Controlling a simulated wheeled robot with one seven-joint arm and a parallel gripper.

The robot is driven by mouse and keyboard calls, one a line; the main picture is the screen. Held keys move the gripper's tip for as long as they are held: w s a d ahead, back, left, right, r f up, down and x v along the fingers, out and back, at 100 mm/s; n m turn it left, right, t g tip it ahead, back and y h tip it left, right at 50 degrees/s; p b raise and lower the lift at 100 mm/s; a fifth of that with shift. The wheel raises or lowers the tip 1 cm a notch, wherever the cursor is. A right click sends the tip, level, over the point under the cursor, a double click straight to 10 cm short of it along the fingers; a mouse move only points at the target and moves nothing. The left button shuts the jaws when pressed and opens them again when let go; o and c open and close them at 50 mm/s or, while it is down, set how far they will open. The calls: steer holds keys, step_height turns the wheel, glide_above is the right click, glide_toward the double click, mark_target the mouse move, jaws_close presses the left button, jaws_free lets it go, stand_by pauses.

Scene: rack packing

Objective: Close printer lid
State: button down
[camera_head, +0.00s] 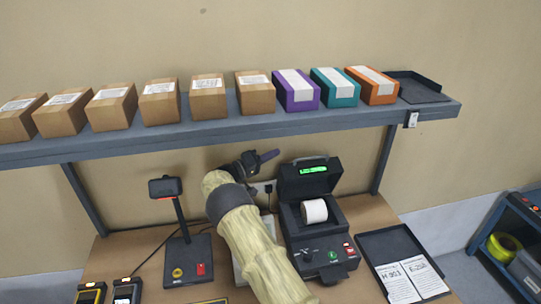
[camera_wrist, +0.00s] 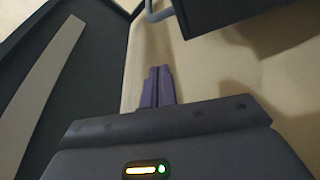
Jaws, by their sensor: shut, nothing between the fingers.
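The black label printer (camera_head: 318,262) stands on the table, right of my arm. Its lid (camera_head: 305,184) is open and raised at the back, with a lit green display on it. A white label roll (camera_head: 314,211) sits inside the open printer. My gripper (camera_head: 273,155) is shut and empty, just left of the lid and near its top height, pointing right. I cannot tell whether it touches the lid. In the wrist view the closed purple-grey fingers (camera_wrist: 157,84) point up the picture. Dark shapes lie at the left and upper right there; I cannot tell which is the lid.
A shelf (camera_head: 432,111) with several brown and coloured boxes and a black tray runs above. A scanner stand (camera_head: 190,250) is left of my arm. A black tray (camera_head: 370,243) with printed sheets lies right of the printer. A wall outlet (camera_head: 264,187) is behind my gripper.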

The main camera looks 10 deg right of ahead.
mark_target(291, 165)
steer(key=d+p, duration=0.6)
steer(key=shift+s+d, duration=0.25)
steer(key=shift+s, duration=0.1)
steer(key=shift+s+d+f+p, duration=0.1)
steer(key=shift+s+f+p, duration=0.2)
steer(key=shift+s+f, duration=0.15)
steer(key=shift+f+b, duration=0.15)
steer(key=shift+b, duration=0.25)
